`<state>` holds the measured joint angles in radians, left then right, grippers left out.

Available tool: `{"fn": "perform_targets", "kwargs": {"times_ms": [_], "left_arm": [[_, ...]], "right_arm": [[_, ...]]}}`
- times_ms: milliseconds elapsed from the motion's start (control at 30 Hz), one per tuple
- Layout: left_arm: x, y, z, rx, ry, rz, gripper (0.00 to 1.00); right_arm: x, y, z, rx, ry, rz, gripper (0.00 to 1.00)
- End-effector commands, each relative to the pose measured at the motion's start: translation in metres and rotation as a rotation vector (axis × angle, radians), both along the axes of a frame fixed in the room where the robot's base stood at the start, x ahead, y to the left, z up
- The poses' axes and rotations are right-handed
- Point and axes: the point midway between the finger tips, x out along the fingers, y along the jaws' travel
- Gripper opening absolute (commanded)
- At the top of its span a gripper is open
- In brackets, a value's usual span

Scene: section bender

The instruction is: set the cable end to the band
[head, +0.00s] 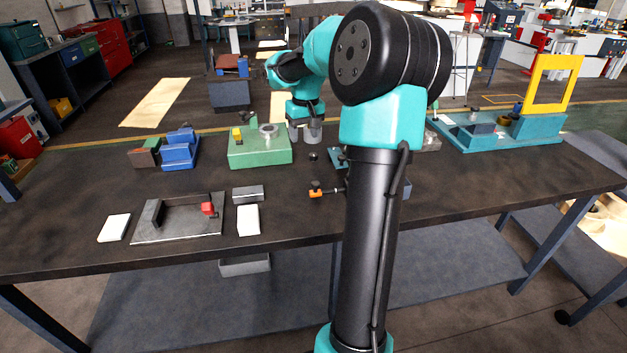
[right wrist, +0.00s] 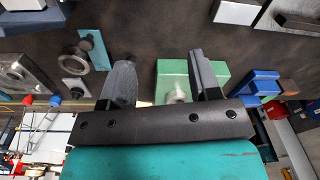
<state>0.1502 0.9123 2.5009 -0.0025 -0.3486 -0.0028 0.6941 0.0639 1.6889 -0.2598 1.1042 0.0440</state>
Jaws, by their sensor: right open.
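My right gripper (head: 304,136) is open just right of the green block (head: 259,152), low over the bench. In the right wrist view its two dark fingers (right wrist: 160,72) stand well apart with nothing held between them. The green block (right wrist: 213,73) shows beyond and between the fingers there. I cannot make out a cable end or a band for certain. A small orange clamp (head: 316,190) with a black knob and a thin rod lies left of my arm, its right part hidden. My left gripper is not in view.
A blue vise (head: 180,149) stands left of the green block. A grey plate (head: 180,222) with a red clamp lies front left between white blocks. A teal fixture with a yellow frame (head: 538,82) stands far right. My right arm hides the bench's middle.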

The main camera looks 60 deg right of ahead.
Motion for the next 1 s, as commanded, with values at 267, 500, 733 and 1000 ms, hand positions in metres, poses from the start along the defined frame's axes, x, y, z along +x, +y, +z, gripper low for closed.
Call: {"fn": "perform_targets", "kwargs": {"times_ms": [267, 500, 733, 1000], "left_arm": [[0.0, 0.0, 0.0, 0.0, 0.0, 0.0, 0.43], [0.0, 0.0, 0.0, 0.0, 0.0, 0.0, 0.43], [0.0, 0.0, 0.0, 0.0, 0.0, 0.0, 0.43], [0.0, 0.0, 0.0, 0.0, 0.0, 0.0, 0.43]], "right_arm": [[-0.034, -0.01, 0.01, 0.02, 0.075, -0.041, 0.57], [-0.033, -0.01, 0.009, 0.02, 0.074, -0.039, 0.57], [-0.033, -0.01, -0.006, 0.022, 0.076, -0.039, 0.57], [-0.033, -0.009, -0.048, 0.022, 0.076, -0.039, 0.57]]}}
